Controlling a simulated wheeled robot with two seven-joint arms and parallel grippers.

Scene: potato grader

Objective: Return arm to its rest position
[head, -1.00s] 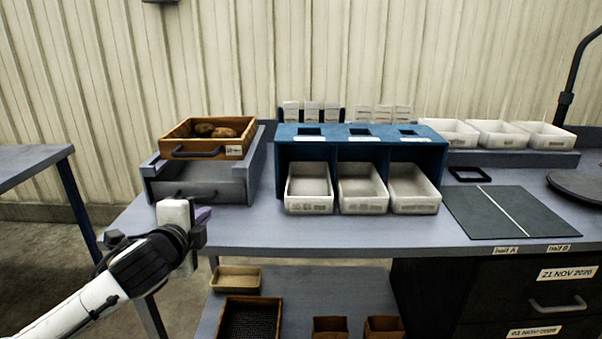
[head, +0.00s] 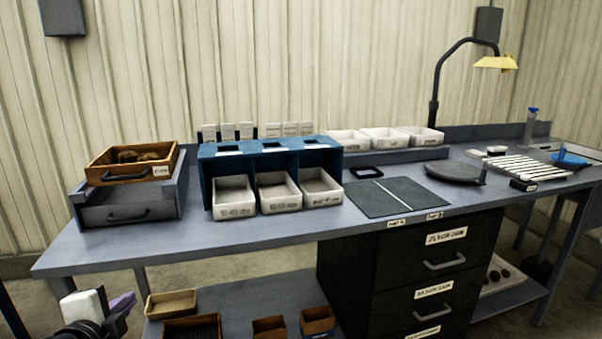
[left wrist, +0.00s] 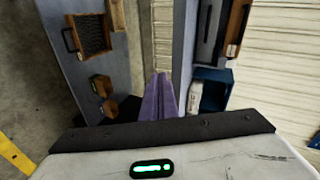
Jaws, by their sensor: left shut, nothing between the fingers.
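My left gripper (head: 123,304) is low at the lower left of the head view, in front of the bench's front edge. In the left wrist view its purple fingers (left wrist: 158,98) lie together with nothing between them. Most of the left arm is out of the head view. My right gripper does not show in any view.
The bench (head: 250,238) carries a wooden drawer of potatoes (head: 126,175) at left, a blue rack (head: 208,162) with white bins, and a dark mat (head: 395,196). Below are a shelf (head: 240,294) with small boxes and black drawers (head: 345,262). Floor at left is clear.

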